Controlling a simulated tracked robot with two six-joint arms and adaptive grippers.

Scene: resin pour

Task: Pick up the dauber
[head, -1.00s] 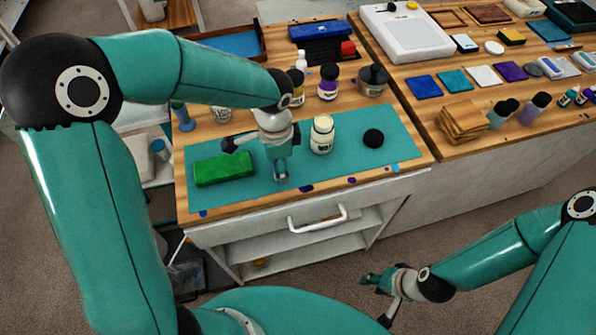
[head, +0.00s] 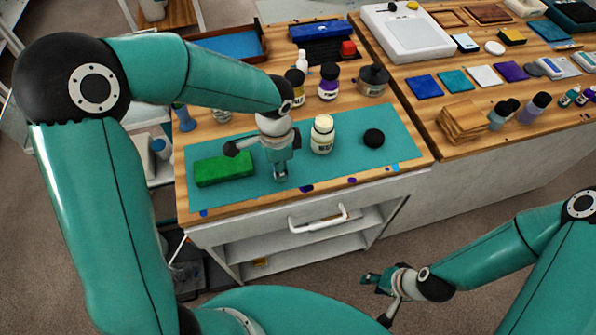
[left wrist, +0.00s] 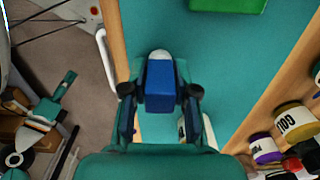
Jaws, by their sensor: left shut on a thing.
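My left gripper (head: 280,174) is low over the near middle of the teal mat (head: 345,172). In the left wrist view, its fingers (left wrist: 160,92) are shut on the dauber (left wrist: 160,82), a blue body with a rounded whitish tip pointing away from the palm. In the head view the dauber is mostly hidden by the fingers, and I cannot tell whether it touches the mat. My right gripper (head: 374,281) hangs in front of the cabinet, away from the table, too small to tell its opening.
A green block (head: 224,168) lies left of my left gripper. An open white jar (head: 322,135) and a black lid (head: 373,138) are to its right. Dark-capped bottles (head: 329,82) stand behind. A wooden stack (head: 463,122) is on the right table. The mat's right front is clear.

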